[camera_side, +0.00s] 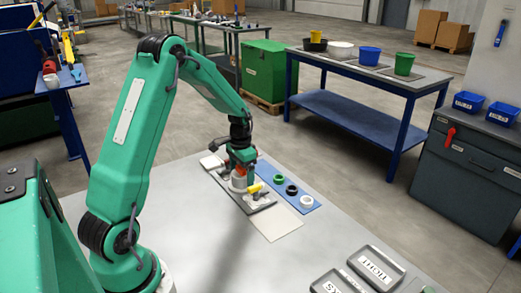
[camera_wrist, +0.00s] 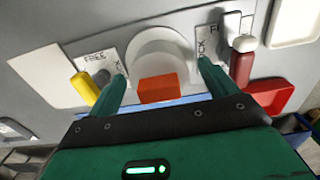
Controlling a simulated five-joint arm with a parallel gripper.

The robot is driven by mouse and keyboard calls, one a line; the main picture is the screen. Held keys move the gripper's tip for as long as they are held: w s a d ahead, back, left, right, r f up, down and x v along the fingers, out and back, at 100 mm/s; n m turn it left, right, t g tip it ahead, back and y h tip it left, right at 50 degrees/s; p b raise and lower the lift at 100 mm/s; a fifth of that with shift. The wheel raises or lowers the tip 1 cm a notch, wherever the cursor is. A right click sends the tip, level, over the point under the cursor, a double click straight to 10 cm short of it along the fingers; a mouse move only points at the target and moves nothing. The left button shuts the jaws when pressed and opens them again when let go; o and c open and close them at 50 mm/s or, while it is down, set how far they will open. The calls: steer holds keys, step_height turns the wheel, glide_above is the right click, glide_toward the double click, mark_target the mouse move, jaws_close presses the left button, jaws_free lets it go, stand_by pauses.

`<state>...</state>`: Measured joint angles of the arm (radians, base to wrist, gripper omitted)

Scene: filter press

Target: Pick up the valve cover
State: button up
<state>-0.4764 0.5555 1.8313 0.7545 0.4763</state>
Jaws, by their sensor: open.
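A white round part, which looks like the valve cover (camera_wrist: 158,58), shows in the wrist view with an orange block (camera_wrist: 157,88) at its near side. My gripper (camera_wrist: 162,72) is open, one finger on each side of the round part. I cannot tell whether the fingers touch it. In the side view my gripper (camera_side: 240,168) points down over the grey fixture (camera_side: 262,203) on the table, and the white round part (camera_side: 238,184) is partly hidden beneath it.
A yellow handle (camera_wrist: 85,90) and a red handle (camera_wrist: 242,66) flank the fingers, beside labels reading FREE and LOCK. A blue strip (camera_side: 270,172) with green, black and white rings lies behind the fixture. Labelled grey trays (camera_side: 376,265) stand at the table's front right.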

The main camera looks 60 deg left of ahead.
stand_by(0.4)
steer(key=c, duration=1.1)
steer(key=shift+o, duration=0.2)
steer(key=shift+r, duration=0.1)
steer(key=shift+r, duration=0.45)
step_height(320, 180, up, 3)
steer(key=shift+r, duration=0.15)
steer(key=d+r, duration=0.2)
steer(key=d, duration=0.2)
steer(key=d+r, duration=0.2)
steer(key=d, duration=0.1)
steer(key=d+r, duration=0.2)
steer(key=d, duration=0.2)
steer(key=shift+s+d+r, duration=0.3)
steer(key=shift+s+d, duration=0.05)
